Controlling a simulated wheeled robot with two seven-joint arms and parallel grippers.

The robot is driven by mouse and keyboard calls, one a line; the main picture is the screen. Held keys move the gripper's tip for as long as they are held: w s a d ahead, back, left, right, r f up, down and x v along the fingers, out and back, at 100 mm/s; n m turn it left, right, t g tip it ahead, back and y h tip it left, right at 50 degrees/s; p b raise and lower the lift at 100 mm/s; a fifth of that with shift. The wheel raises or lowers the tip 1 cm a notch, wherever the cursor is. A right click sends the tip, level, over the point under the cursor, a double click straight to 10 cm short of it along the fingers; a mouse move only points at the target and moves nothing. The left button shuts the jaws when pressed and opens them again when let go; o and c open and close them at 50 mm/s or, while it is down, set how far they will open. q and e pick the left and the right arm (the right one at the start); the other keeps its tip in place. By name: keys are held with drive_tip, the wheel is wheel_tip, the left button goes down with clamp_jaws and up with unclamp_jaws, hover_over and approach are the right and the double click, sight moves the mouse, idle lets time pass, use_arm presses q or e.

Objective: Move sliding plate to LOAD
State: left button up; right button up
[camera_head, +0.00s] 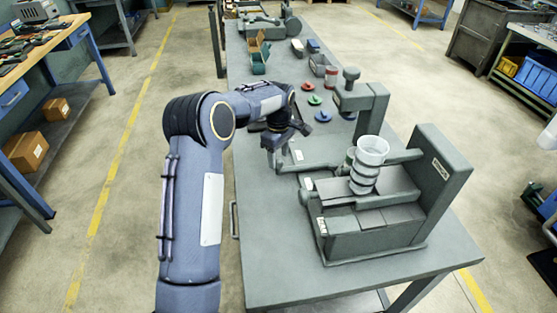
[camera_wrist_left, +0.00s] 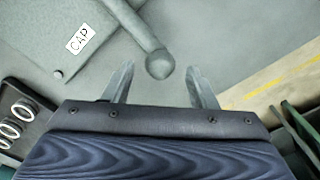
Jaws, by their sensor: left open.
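The grey ring grinder (camera_head: 432,178) stands on the bench in the head view, with a white cup on stacked grey rings (camera_head: 365,180) at its middle. I cannot tell for sure which grey part is the sliding plate, and no LOAD mark is readable. My left gripper (camera_head: 279,147) is beside a grey unit left of the grinder. In the left wrist view the open fingers (camera_wrist_left: 161,70) stand on either side of a round grey knob (camera_wrist_left: 158,64) at a rod's end, with a gap visible on both sides. A CAP label (camera_wrist_left: 80,39) is on the grey surface nearby. My right gripper is out of view.
A grey press-like post (camera_head: 372,100) stands behind the grinder. Red, green and blue pieces (camera_head: 314,100), a red can (camera_head: 331,76) and small bins (camera_head: 259,58) lie farther back. The near left of the bench (camera_head: 275,255) is clear.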

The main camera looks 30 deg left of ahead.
use_arm(q)
wheel_tip(320, 180, up, 6)
drive_tip(key=shift+f, duration=0.2)
idle(0.5)
